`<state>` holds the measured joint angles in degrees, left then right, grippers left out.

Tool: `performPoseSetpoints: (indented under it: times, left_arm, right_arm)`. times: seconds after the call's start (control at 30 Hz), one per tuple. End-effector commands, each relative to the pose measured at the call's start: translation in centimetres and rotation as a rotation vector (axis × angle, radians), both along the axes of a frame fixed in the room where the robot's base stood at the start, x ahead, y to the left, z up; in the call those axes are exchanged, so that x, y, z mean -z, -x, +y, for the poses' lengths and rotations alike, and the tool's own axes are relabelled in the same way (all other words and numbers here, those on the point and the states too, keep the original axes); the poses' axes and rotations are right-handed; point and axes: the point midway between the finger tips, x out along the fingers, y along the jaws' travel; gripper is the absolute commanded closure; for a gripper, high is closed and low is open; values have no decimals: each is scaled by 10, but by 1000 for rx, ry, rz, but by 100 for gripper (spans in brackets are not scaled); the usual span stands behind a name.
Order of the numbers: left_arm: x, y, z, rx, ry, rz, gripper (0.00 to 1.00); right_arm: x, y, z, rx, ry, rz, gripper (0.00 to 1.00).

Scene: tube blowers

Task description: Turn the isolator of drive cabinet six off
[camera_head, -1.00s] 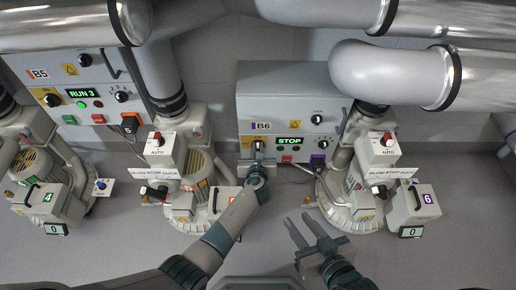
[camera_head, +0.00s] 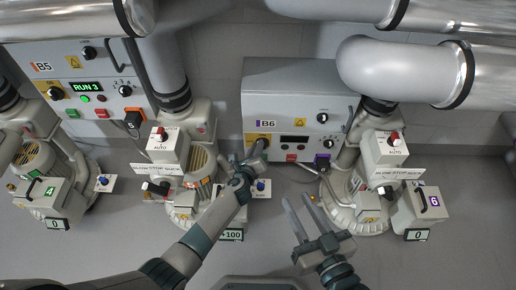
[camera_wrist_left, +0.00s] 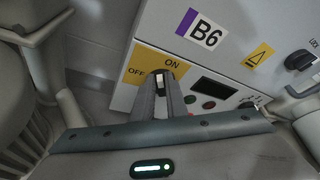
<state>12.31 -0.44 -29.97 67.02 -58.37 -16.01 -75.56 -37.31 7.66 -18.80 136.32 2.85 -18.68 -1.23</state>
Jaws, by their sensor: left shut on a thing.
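Drive cabinet six (camera_head: 290,95) carries a B6 label and also shows in the left wrist view (camera_wrist_left: 225,65). Its isolator (camera_wrist_left: 160,84) is a dark knob on a yellow plate (camera_wrist_left: 138,60) marked ON at the top and OFF at the left. My left gripper (camera_head: 258,148) is at the cabinet's lower left, shut on the isolator knob; the fingers (camera_wrist_left: 162,88) cover much of it, so I cannot tell its exact angle. The cabinet's display (camera_wrist_left: 214,88) is dark. My right gripper (camera_head: 298,200) is open and empty, over the floor in front of the cabinet.
Cabinet B5 (camera_head: 60,50), its display reading RUN 3, stands at the left. Blower units stand on both sides, including blower six (camera_head: 385,150) with its box (camera_head: 405,205) at the right. Large pipes (camera_head: 420,60) hang above. The floor around my right gripper is clear.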

Motion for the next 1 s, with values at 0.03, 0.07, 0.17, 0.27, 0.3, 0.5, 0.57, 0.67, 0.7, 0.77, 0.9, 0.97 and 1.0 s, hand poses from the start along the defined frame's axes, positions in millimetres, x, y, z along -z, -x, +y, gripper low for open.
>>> performPoseSetpoints:
  times: [0.03,0.07,0.17,0.27,0.3,0.5,0.57,0.67,0.7,0.77,0.9,0.97,1.0]
  left_arm:
    - [2,0,1,-1,10,1,100]
    - [1,0,1,0,15,1,100]
    - [1,0,1,0,25,1,100]
    - [1,0,1,0,27,1,100]
    - [1,0,1,0,27,1,100]
    - [1,0,1,0,26,1,100]
    - [1,0,1,0,26,1,73]
    - [1,0,1,-1,26,0,69]
    - [1,0,1,-1,26,0,69]
    - [1,0,1,-1,26,0,69]
    - [1,0,1,0,26,0,69]
    - [0,1,1,0,26,0,69]
    - [0,1,1,0,26,0,69]
  right_arm:
    - [-2,0,1,0,-5,-14,69]
    - [-3,0,1,0,-7,-22,69]
    - [-7,-1,2,-1,-10,-37,69]
    - [-8,-1,2,0,-12,-42,69]
    - [-8,-1,2,0,-12,-43,69]
    - [-8,-1,2,0,-12,-42,69]
    - [-8,-1,2,0,-12,-41,69]
    - [-8,-1,2,0,-12,-41,69]
    - [-8,-1,2,0,-12,-41,69]
    - [-8,-1,2,0,-13,-40,69]
    - [-8,-1,2,-1,-13,-41,69]
    - [-8,-1,2,-2,-12,-38,69]
    - [-7,-1,2,-2,-11,-35,69]
